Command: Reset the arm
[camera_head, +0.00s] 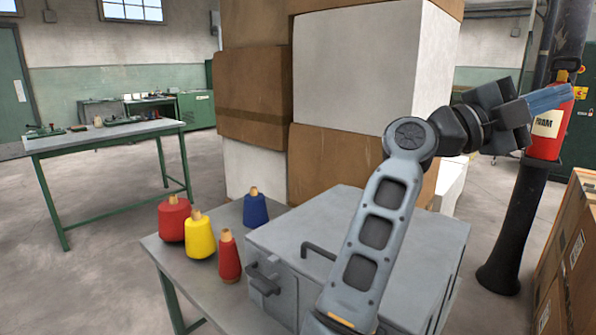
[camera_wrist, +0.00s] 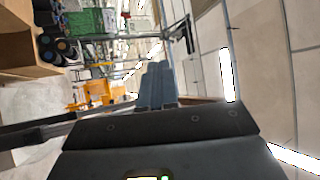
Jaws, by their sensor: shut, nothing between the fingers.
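My gripper (camera_head: 551,101) is at the end of my raised arm, at the upper right of the head view, pointing right. Its blue-grey fingers are together and hold nothing. In the wrist view the shut fingers (camera_wrist: 155,86) show in the middle, with shelving and the ceiling beyond. The gripper is well above the table and touches nothing that I can see.
A grey metal box (camera_head: 335,225) stands on the near table (camera_head: 228,219), partly behind my arm. Red, yellow and blue thread cones (camera_head: 200,240) stand left of it. Stacked cartons (camera_head: 250,95) rise behind. A fire extinguisher (camera_head: 548,140) hangs on a dark post behind my gripper.

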